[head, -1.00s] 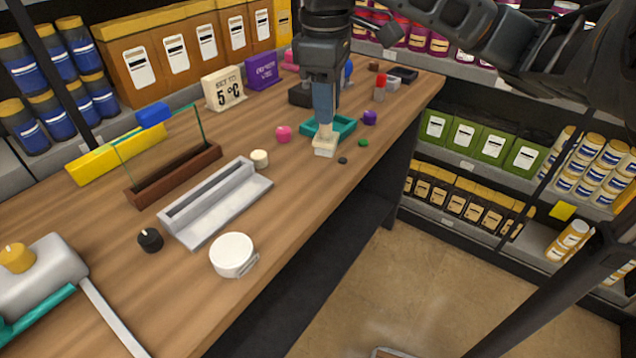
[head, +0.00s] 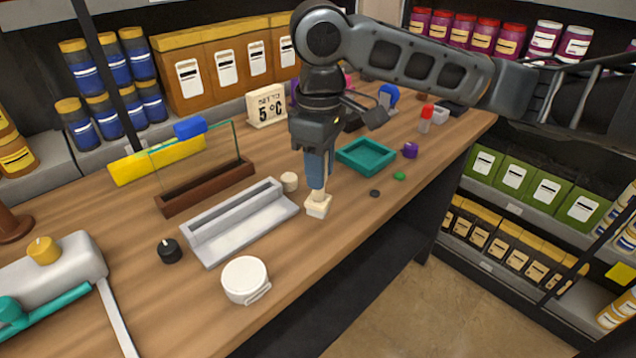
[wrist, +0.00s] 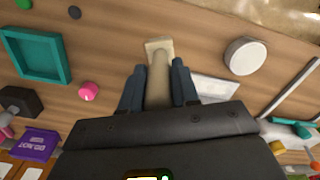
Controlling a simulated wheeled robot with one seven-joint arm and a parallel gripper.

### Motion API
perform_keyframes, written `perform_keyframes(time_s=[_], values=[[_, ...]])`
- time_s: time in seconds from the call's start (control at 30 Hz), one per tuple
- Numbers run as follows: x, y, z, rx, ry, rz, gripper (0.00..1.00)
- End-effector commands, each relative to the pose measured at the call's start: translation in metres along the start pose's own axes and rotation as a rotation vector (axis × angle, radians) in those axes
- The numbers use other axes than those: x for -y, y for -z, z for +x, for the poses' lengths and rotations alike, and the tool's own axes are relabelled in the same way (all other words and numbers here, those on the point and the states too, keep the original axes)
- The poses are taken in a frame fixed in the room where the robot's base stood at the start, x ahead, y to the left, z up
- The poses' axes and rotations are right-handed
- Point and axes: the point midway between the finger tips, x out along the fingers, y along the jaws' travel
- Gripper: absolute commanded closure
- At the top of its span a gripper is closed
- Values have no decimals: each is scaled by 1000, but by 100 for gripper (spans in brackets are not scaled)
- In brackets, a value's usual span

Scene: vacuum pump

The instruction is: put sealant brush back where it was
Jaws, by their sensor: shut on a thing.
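The sealant brush (head: 318,206) is cream with a broad square end, held upright with that end down. My gripper (head: 319,182) is shut on its handle, pointing down over the table's front part. I cannot tell whether the brush touches the tabletop. In the wrist view the brush (wrist: 158,52) runs between the two blue-grey fingers of my gripper (wrist: 157,78). The upper handle is hidden by the gripper. A teal square tray (head: 366,156) lies to the right of and behind the brush, with nothing seen in it.
A round white tin (head: 245,280) is near the front edge. Grey and green discs (head: 399,176) lie to the right. Bare wood surrounds the brush's front side.

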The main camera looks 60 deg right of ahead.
Motion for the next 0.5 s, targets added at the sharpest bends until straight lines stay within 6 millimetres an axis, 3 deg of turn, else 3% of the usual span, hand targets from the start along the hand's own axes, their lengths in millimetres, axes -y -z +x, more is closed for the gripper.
perform_keyframes(time_s=[0.37, 0.5], values=[[1, 4, 38, 1, 1, 2, 100], [1, 4, 43, 0, 0, 0, 100]])
